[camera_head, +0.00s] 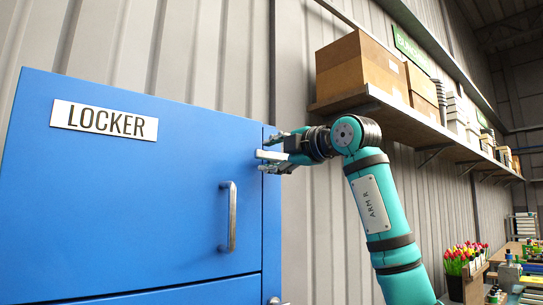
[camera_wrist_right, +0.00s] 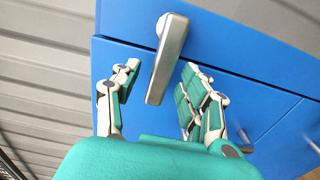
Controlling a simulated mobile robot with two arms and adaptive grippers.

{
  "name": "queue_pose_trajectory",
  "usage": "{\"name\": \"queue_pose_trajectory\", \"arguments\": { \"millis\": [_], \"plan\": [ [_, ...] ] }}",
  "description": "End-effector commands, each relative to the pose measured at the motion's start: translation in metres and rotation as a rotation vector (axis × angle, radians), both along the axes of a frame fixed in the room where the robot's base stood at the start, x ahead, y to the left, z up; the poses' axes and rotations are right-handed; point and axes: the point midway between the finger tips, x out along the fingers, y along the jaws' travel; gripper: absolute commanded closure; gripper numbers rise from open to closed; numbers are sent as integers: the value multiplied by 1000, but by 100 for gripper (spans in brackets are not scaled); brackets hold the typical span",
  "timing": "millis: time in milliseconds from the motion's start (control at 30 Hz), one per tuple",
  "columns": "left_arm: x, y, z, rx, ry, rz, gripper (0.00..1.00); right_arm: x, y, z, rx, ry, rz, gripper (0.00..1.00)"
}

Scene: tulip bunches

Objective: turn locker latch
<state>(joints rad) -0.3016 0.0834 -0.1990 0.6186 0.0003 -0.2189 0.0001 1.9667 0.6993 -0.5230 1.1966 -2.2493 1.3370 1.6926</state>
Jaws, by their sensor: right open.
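The blue locker (camera_head: 130,200) fills the left of the head view, with its door closed. In the right wrist view, a grey metal lever latch (camera_wrist_right: 168,60) sits on the blue locker face (camera_wrist_right: 240,40), its long arm pointing toward my palm. My right gripper (camera_head: 273,151) is at the locker's right edge; in the wrist view its fingers (camera_wrist_right: 160,72) are open on either side of the latch, with visible gaps. In the head view the latch is hard to tell apart from the fingers. My left gripper is not in view.
A vertical bar handle (camera_head: 232,217) is on the locker door, below a LOCKER sign (camera_head: 104,120). A wall shelf (camera_head: 400,115) with cardboard boxes (camera_head: 360,70) is close above and right of my right arm. Tulip bunches (camera_head: 465,258) stand at the lower right.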

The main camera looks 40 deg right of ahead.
Motion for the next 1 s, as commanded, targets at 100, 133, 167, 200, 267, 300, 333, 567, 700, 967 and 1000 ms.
{"name": "queue_pose_trajectory", "arguments": {
  "millis": [100,133,167,200,267,300,333,567,700,967,1000],
  "plan": [
    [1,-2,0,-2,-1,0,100,-18,-3,1,-1,-4,-3,56],
    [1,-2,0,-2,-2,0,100,-24,-3,1,-2,-5,-3,56],
    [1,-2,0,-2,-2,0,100,-31,-4,1,-2,-5,-3,56],
    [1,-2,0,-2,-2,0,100,-40,-5,1,-1,-6,-3,56],
    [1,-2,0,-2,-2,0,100,-53,-5,1,-2,-6,-3,56],
    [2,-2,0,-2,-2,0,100,-62,-7,1,-1,-5,-4,56],
    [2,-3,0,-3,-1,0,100,-68,-7,1,-1,-6,-3,56],
    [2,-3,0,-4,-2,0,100,-105,-9,0,1,-3,-1,56],
    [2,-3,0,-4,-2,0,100,-113,-10,0,1,-2,-1,56],
    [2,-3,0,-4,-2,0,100,-115,-10,0,1,-1,-1,56],
    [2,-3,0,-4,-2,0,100,-115,-10,0,1,-1,-1,56]
  ]
}}
